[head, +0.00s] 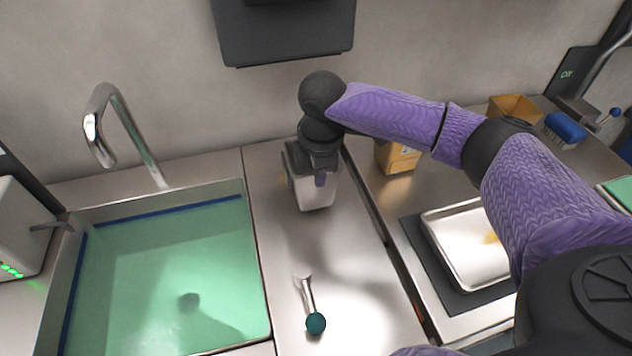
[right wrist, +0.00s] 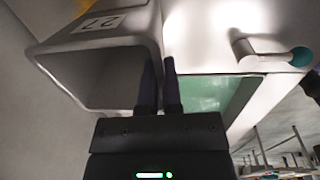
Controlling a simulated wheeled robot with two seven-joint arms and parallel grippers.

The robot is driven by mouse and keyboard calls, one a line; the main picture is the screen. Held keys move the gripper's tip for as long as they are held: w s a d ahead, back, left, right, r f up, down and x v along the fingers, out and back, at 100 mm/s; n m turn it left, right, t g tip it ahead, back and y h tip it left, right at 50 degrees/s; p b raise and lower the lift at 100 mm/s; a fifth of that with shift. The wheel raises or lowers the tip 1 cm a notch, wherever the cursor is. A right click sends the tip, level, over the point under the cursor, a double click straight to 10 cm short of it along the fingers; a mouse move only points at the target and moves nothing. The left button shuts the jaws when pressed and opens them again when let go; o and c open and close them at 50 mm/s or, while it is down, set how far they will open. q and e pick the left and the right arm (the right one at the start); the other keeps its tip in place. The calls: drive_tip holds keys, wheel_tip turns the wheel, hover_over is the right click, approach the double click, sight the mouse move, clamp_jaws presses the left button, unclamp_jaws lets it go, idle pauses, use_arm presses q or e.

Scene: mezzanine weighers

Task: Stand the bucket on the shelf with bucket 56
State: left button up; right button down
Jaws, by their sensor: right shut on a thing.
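A grey open-topped bucket (head: 316,194) is at the steel counter strip right of the sink. In the right wrist view the bucket (right wrist: 110,78) shows its hollow inside and a number label (right wrist: 100,23) that looks like 27. My right gripper (head: 321,180) is above the bucket and shut on its wall; in the right wrist view its fingers (right wrist: 158,85) pinch the rim edge. I cannot tell whether the bucket's base touches the counter. No shelf and no bucket marked 56 can be made out. My left gripper is not in view.
A sink (head: 165,270) of green liquid with a tap (head: 130,135) lies left. A lever with a teal knob (head: 315,323) is in front. Right are a tan labelled box (head: 397,157), another tan box (head: 514,106), a blue brush (head: 565,129) and a metal tray (head: 465,240).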

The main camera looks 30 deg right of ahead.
drive_tip(key=shift+f, duration=0.95)
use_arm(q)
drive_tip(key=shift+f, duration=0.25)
use_arm(e)
drive_tip(key=c, duration=0.8)
unclamp_jaws()
